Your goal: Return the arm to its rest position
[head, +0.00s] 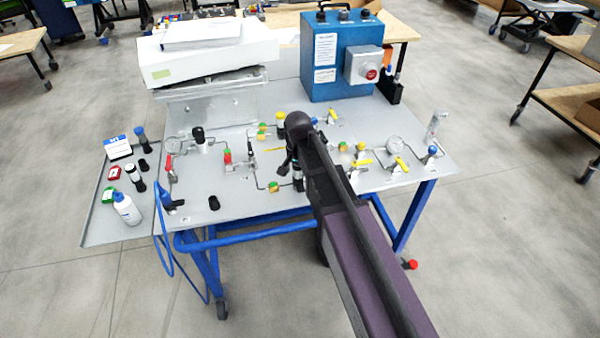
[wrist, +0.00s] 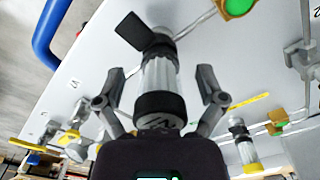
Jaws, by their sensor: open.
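My gripper (wrist: 160,76) is open in the wrist view, with one finger on each side of a clear and silver cylinder with black bands (wrist: 158,75). Gaps show between the fingers and the cylinder, so it is not clamped. In the head view my arm reaches from the lower right over the grey panel table (head: 240,220), and my gripper (head: 289,160) is mostly hidden by the arm at the panel's middle. The cylinder is largely hidden there too.
Pipes, yellow-handled valves (head: 395,163) and a gauge (head: 364,145) surround my gripper. A blue box with a red button (head: 330,70) and a white device (head: 215,55) stand behind. A side tray (head: 95,225) holds a white bottle (head: 127,208) and small parts.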

